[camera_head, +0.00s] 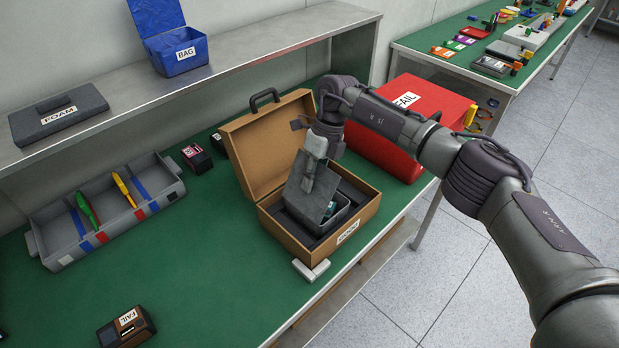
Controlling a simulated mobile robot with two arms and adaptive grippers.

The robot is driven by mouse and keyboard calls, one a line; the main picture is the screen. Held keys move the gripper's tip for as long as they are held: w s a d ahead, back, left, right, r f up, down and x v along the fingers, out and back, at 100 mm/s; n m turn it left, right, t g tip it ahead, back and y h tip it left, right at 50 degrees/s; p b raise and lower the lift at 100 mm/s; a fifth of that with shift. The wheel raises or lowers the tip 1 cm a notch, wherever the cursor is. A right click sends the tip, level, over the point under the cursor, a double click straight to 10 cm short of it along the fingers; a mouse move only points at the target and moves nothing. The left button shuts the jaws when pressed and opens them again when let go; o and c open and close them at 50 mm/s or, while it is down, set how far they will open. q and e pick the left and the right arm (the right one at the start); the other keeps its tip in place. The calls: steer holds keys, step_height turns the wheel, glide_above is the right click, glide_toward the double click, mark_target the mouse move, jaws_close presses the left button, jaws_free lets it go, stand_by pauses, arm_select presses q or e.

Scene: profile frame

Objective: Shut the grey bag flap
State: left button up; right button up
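The grey bag (343,208) sits inside an open brown case (368,210) on the green table. Its grey flap (300,200) stands up at a tilt over the bag, so the bag is open. My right gripper (312,175) comes down from above and is at the flap, overlapping it in the picture. Whether its fingers touch or grip the flap cannot be told, as they are small and partly hidden. My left gripper is not in view.
The case's raised lid (262,145) stands behind the bag. A red FAIL box (395,150) is close on the right, behind my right arm. A grey tray (75,220) with tools lies left. A shelf above holds a blue BAG box (180,58) and a FOAM case (58,115).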

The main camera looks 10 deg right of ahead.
steer(key=shift+o, duration=0.3)
steer(key=shift+w, duration=0.1)
steer(key=shift+r, duration=0.1)
steer(key=shift+a+r, duration=0.1)
steer(key=shift+r, duration=0.25)
steer(key=v, duration=1.1)
steer(key=shift+d, duration=0.25)
steer(key=shift+r, duration=0.1)
steer(key=shift+c, duration=0.2)
